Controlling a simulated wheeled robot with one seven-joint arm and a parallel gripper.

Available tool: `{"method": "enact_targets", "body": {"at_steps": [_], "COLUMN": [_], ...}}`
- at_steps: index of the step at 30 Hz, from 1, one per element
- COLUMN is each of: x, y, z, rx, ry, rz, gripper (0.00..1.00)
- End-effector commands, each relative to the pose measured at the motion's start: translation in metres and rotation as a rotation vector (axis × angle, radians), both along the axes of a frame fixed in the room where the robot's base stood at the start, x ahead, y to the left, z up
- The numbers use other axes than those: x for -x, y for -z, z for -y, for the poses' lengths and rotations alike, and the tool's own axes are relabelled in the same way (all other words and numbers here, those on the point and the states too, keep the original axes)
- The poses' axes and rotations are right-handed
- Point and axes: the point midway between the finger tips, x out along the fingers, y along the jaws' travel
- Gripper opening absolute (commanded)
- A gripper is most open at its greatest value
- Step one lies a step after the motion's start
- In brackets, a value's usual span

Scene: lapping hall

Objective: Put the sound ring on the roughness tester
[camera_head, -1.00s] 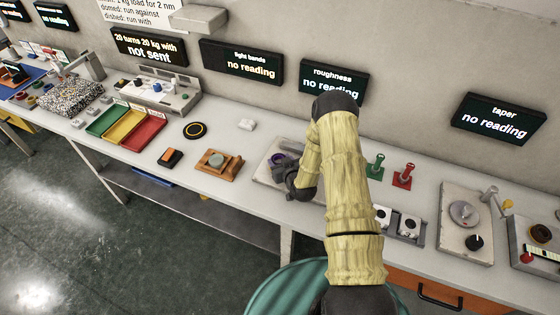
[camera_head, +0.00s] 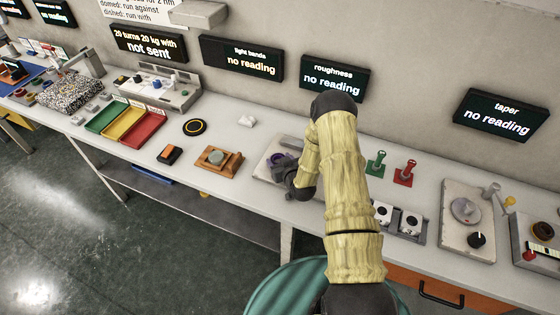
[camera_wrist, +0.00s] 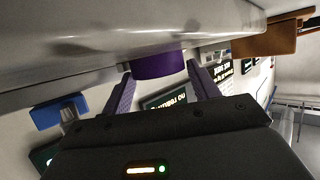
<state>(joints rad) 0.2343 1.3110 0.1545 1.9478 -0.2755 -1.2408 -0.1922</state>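The roughness tester (camera_head: 262,172) is a pale grey plate on the bench below the roughness display. A purple ring (camera_head: 278,160) shows on it beside my gripper (camera_head: 285,179), partly hidden by the hand. In the wrist view, which is upside down, the purple ring (camera_wrist: 159,64) appears against the pale surface. My gripper (camera_wrist: 160,72) has its two fingers apart, one on each side of the ring near the tips. Narrow gaps seem to show between fingers and ring. The roughness display (camera_head: 334,79) reads "no reading".
To the left are a wooden stand (camera_head: 218,161) with a greenish disc, a small orange-and-black block (camera_head: 170,155) and coloured trays (camera_head: 122,120). To the right are green (camera_head: 376,164) and red (camera_head: 404,172) plug-shaped pieces, a grey box with dials (camera_head: 410,221) and the taper plate (camera_head: 455,231).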

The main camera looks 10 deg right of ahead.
Motion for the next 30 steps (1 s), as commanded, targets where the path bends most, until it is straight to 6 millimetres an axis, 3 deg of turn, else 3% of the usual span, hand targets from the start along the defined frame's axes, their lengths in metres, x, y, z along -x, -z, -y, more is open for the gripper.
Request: {"method": "enact_targets", "body": {"at_steps": [2, 12, 19, 30], "x": [0.000, 0.000, 0.000, 0.050], "y": [0.001, 0.000, -0.016, -0.030], "z": [0.001, 0.002, 0.001, 0.009], "rx": [0.001, 0.002, 0.001, 0.001], "ry": [0.003, 0.004, 0.003, 0.003], "rz": [-0.002, -0.003, -0.002, -0.003], "gripper": [0.77, 0.77, 0.77, 0.77]}}
